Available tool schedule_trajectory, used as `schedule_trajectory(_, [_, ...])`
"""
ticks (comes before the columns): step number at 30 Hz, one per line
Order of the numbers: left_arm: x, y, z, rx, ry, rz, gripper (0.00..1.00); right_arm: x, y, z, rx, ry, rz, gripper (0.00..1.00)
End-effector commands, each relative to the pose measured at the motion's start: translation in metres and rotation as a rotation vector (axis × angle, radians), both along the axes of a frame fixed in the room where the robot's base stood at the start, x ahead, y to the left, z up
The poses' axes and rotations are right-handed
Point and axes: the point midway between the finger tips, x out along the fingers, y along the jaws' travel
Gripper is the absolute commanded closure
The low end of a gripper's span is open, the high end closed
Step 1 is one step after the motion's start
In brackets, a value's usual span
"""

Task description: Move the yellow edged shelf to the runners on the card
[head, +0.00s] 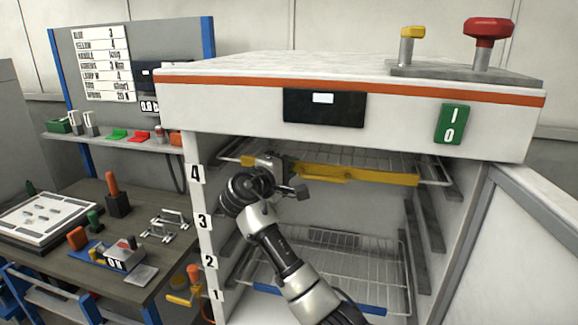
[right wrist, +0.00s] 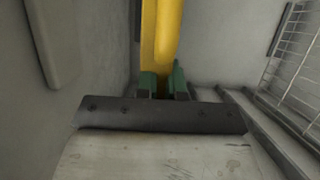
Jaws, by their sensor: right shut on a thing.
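The yellow edged shelf (head: 385,176) is a wire rack with a yellow front bar, high inside the open cabinet, roughly level with the label 4 (head: 196,173). My right gripper (head: 283,172) is at its front edge, left of the middle. In the right wrist view, the green fingertips (right wrist: 163,88) are shut on the yellow bar (right wrist: 158,40). Whether the shelf rests fully on runners is hidden. The card (head: 103,62) hangs on the back board; its small yellow line seems to read 4. My left gripper is out of view.
A blue edged wire shelf (head: 330,297) sits low in the cabinet. Grey runners (head: 431,221) line the right wall. The cabinet door (head: 525,245) stands open at right. A bench (head: 70,205) with tools is at left. The space between the two shelves is free.

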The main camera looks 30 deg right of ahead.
Motion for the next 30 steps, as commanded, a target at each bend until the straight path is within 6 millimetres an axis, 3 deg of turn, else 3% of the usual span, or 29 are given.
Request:
schedule_trajectory(7, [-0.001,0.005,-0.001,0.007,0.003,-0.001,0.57,0.000,-0.003,-0.001,-0.003,-0.002,0.000,1.00])
schedule_trajectory(16, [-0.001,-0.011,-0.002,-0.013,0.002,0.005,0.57,0.000,-0.002,-0.001,-0.004,-0.003,0.000,1.00])
schedule_trajectory(30, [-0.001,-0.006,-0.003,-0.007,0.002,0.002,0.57,0.000,-0.002,-0.005,-0.005,-0.002,0.000,1.00])
